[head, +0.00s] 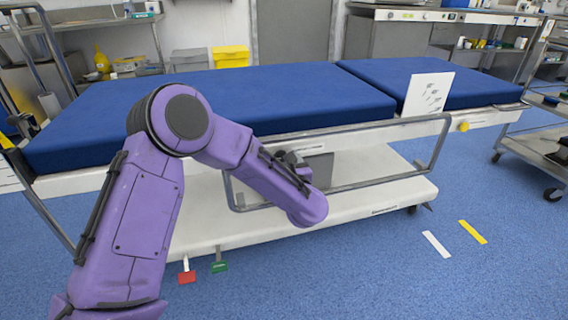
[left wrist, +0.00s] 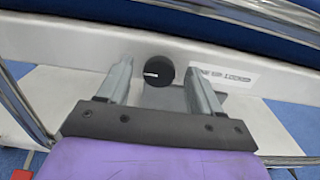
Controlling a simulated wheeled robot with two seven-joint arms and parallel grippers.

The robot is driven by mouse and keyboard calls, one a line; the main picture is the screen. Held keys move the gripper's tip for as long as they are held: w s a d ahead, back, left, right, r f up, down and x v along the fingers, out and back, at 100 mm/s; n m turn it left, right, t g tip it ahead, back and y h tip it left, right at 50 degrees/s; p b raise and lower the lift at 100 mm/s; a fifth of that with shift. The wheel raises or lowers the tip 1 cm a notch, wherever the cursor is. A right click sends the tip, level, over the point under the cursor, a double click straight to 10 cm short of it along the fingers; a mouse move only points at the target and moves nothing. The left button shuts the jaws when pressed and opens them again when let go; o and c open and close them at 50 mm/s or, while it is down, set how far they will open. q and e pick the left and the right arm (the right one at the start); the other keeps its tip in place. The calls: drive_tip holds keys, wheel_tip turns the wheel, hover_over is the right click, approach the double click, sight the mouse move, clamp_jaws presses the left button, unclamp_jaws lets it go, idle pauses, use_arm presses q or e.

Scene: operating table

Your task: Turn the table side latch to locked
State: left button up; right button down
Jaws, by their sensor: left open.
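The operating table (head: 380,180) has blue pads and a white side beam. In the left wrist view a round black latch knob (left wrist: 158,71) with a short white mark sits on the table's pale side beam (left wrist: 70,45). The white mark lies nearly level, toward the knob's left side. A label (left wrist: 225,77) to its right is blurred but seems to end in "LOCKED". My left gripper (left wrist: 160,78) is open, with one finger either side of the knob and gaps between.
A metal side rail (head: 395,124) runs along the near side of the table. A yellow knob (head: 463,126) is at its right end. Red (head: 187,276) and green (head: 219,266) pedals stick out below. A metal cart (head: 545,150) stands at the right.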

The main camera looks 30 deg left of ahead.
use_arm(q)
drive_tip(key=c, duration=1.1)
drive_tip(key=shift+o, duration=0.2)
drive_tip(key=shift+m, duration=0.3)
drive_tip(key=shift+w+d+f+m+p, duration=0.1)
drive_tip(key=shift+m+p, duration=2.65)
drive_tip(key=shift+m, duration=1.6)
drive_tip(key=shift+d+f+m+p, duration=0.1)
drive_tip(key=shift+m+p, duration=2.6)
drive_tip(key=shift+m, duration=1.65)
drive_tip(key=o, duration=1.1)
drive_tip(key=shift+c, duration=0.2)
